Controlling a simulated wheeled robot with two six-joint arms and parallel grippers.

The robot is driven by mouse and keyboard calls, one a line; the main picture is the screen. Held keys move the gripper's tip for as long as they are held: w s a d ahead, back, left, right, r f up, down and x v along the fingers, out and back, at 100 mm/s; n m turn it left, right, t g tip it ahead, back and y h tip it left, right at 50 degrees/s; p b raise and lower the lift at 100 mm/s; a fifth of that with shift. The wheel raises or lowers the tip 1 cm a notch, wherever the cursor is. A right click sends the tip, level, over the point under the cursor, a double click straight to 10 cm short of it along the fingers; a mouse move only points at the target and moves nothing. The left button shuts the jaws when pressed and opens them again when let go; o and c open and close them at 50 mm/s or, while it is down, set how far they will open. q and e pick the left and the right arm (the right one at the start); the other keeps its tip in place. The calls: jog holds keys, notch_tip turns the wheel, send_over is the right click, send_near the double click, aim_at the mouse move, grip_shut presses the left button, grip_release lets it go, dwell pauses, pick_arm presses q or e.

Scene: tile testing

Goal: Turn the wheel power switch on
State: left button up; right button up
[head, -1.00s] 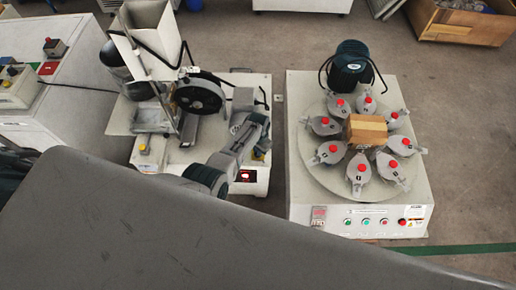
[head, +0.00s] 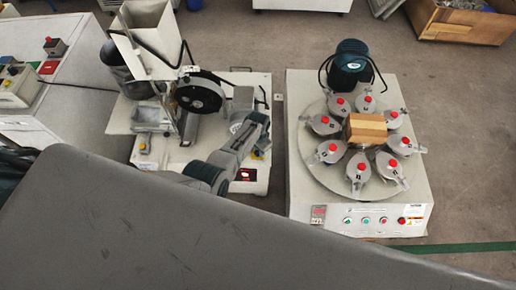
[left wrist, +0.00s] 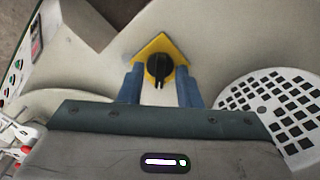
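A black rotary knob (left wrist: 159,68) on a yellow diamond-shaped plate (left wrist: 150,48) shows in the left wrist view, set on a pale machine surface. My left gripper (left wrist: 159,77) is open, with one blue finger on each side of the knob. The fingers hold nothing; whether either touches the plate I cannot tell. In the head view my left arm reaches over the pale machine with the dark wheel (head: 199,94), and its fingers cannot be made out there. A yellow patch (head: 258,155) shows partly behind my arm. My right gripper is not in view.
A turntable machine with several red-knobbed pots (head: 329,151) and a cardboard-coloured block (head: 366,129) stands to the right. A white hopper (head: 146,38) rises behind my arm. A white perforated disc (left wrist: 275,108) lies right of the knob in the wrist view.

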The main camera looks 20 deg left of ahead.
pick_arm(q)
jog(key=shift+r+p, duration=0.3)
jog(key=shift+r, duration=0.25)
notch_tip(320, 180, up, 10)
jog(key=p, duration=0.1)
jog(key=shift+f+p, duration=0.15)
jog(key=shift+p, duration=0.15)
